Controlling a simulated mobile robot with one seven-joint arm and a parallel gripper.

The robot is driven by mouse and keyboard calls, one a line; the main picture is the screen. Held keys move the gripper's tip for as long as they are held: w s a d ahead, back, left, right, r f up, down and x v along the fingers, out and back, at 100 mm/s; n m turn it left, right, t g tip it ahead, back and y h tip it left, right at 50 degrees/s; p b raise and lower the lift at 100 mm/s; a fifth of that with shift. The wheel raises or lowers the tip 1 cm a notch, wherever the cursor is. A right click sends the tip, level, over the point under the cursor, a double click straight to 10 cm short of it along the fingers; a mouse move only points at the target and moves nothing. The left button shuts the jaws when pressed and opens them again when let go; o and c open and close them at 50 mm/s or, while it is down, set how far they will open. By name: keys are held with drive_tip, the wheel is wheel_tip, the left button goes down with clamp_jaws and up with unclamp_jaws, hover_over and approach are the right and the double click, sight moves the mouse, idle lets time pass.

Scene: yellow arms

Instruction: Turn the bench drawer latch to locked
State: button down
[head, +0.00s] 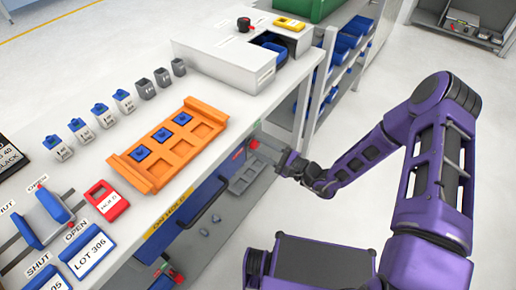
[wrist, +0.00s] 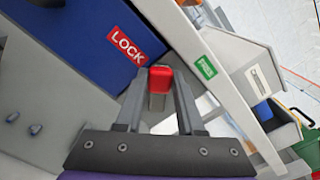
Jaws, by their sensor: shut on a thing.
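My gripper (wrist: 159,100) is at the front of the bench. Its fingers are shut on the red-tipped latch (wrist: 160,75), one on each side of it. In the wrist view a red LOCK label (wrist: 127,45) is on the blue drawer front (wrist: 70,40), up and left of the latch. A green label (wrist: 205,67), apparently reading FREE, is to the right on the pale bench frame. In the head view my gripper (head: 264,150) reaches the bench's front side near its right end, and the red latch tip (head: 254,144) shows there. The latch's pivot is hidden.
The bench top (head: 215,100) carries an orange tray (head: 165,170) with blue pieces, a red-framed card (head: 107,200) and several small labelled blocks. A dark drawer handle (head: 205,206) sticks out along the front. Blue bins (head: 350,40) stand on a rack beyond.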

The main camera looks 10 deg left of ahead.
drive_tip(key=n, duration=0.1)
drive_tip(key=s+f+n+b, duration=0.1)
drive_tip(key=n, duration=0.1)
drive_tip(key=f+n+b, duration=0.1)
drive_tip(key=shift+s+a+f+n, duration=0.15)
drive_tip(key=shift+a+n, duration=0.1)
drive_tip(key=shift+n, duration=0.05)
drive_tip(key=shift+s+f+n+b, duration=0.1)
drive_tip(key=shift+f+n+b, duration=0.3)
drive_tip(key=shift+n, duration=0.45)
drive_tip(key=shift+s+f+n+b, duration=0.1)
drive_tip(key=shift+f+n+b, duration=0.3)
drive_tip(key=shift+n, duration=0.4)
drive_tip(key=shift+f+n+b, duration=0.25)
drive_tip(key=shift+n+b, duration=0.25)
drive_tip(key=shift+n, duration=0.35)
drive_tip(key=c, duration=0.5)
unclamp_jaws()
drive_tip(key=v, duration=1.7)
drive_tip(key=shift+s+d+p, duration=0.15)
drive_tip(key=shift+p, duration=0.15)
drive_tip(key=shift+f, duration=0.1)
